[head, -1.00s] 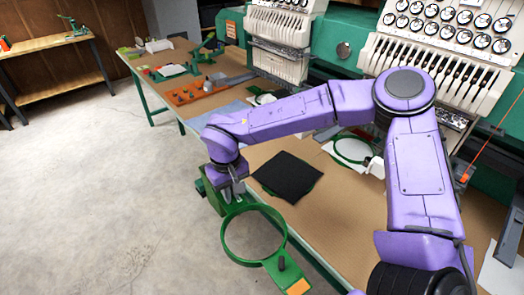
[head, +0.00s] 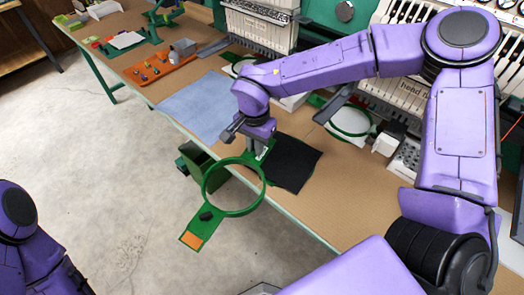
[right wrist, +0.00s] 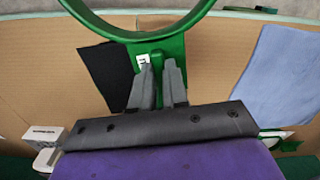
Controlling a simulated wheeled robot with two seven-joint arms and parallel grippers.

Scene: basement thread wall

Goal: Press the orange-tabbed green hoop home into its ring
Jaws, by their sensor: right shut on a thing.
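A green hoop (head: 233,213) with an orange tab (head: 193,239) hangs off the front edge of the table. Its tab points down-left, away from the table. My right gripper (head: 258,148) is shut on the short green tongue opposite the orange tab. The right wrist view shows both fingers (right wrist: 160,82) closing on this tongue (right wrist: 164,52) beside a small white label. A black cloth (head: 293,163) lies on the table just right of the gripper. Green shows at its edge, but the cloth hides any ring beneath. My left gripper is out of view.
A blue cloth (head: 200,105) lies left of my right gripper. A green box-like stand (head: 197,160) is at the table edge. Another green hoop with white cloth (head: 350,121) sits by the embroidery machines. An orange tray (head: 160,67) stands further back.

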